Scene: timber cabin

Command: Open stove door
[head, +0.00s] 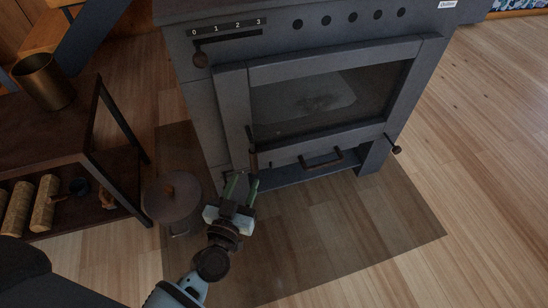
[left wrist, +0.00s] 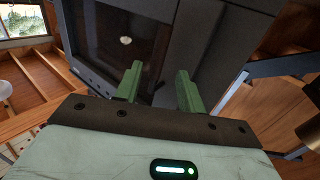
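The grey stove (head: 205,110) stands at the top middle of the head view. Its door (head: 425,75), with a dark glass window (head: 320,95), looks shut. A thin brown upright handle (head: 252,150) is at the door's lower left edge. My left gripper (head: 241,183) is just below that handle, its green fingers pointing up at the stove. In the left wrist view the fingers (left wrist: 158,85) are apart with nothing clearly held. The stove front fills the space beyond them, with the door (left wrist: 115,45) at left. My right gripper is not in view.
A lower bar handle (head: 322,160) and a side knob (head: 396,150) stick out of the stove. A round lidded pot (head: 173,200) stands on the floor left of my gripper. A dark shelf (head: 75,125) with logs is further left. The floor at right is clear.

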